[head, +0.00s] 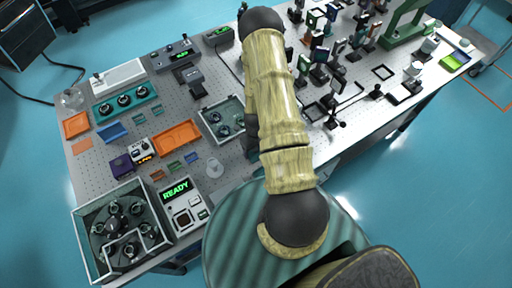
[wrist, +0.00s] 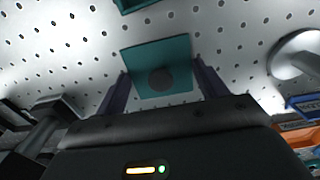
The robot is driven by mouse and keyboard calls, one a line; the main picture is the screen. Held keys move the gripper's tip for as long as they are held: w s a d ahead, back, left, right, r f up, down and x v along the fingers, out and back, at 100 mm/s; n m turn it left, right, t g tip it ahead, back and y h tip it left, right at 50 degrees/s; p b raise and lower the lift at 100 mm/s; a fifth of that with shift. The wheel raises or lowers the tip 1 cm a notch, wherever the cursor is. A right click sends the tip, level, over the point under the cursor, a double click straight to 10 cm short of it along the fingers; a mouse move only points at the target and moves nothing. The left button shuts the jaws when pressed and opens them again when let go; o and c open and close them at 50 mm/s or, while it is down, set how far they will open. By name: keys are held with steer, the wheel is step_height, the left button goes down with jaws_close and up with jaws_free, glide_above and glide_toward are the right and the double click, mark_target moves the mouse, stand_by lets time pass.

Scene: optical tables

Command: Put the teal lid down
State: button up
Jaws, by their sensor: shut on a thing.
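The teal lid (wrist: 145,55) is a flat square plate with a dark round knob in its middle, seen in the wrist view. My gripper (wrist: 161,88) has its two dark fingers on either side of the knob and is shut on the lid. The perforated table top (wrist: 75,60) shows beyond the lid; I cannot tell how far apart they are. In the head view my arm hides the lid and most of the gripper.
A teal edge (wrist: 135,4) shows beyond the lid. A pale round object (wrist: 298,55) is at the right. In the head view, an open grey-rimmed box (head: 203,119) lies left of my arm, beside an orange tray (head: 177,137). Optical mounts crowd the right side.

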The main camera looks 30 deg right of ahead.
mark_target(256, 149)
steer(key=shift+f, duration=0.2)
steer(key=o, duration=1)
steer(key=shift+r, duration=0.1)
steer(key=shift+r, duration=0.1)
steer(key=shift+r+b, duration=2)
steer(key=shift+r, duration=4.05)
steer(key=shift+r, duration=0.1)
